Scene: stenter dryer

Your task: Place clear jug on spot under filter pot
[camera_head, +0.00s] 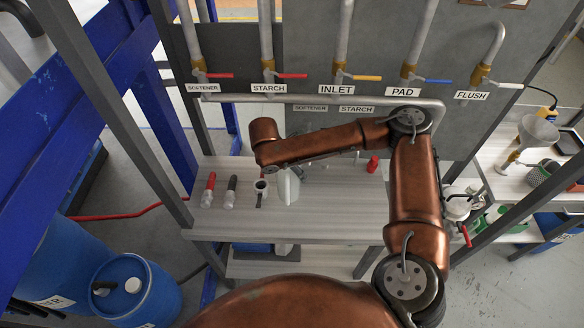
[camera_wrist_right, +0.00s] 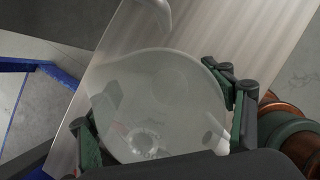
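A clear, rounded jug (camera_wrist_right: 160,95) fills the middle of the right wrist view, with its wide opening facing the camera. My right gripper (camera_wrist_right: 160,115) has one dark green finger on each side of it. The fingers are spread wide and lie close to the jug wall; whether they press on it is unclear. A pale, translucent shape (camera_head: 289,186) shows just under the forearm over the light table. A funnel-shaped metal pot (camera_head: 538,132) stands on the right-hand bench.
A frame post (camera_head: 500,225) stands before the right bench. Blue drums (camera_head: 135,290) are lower left.

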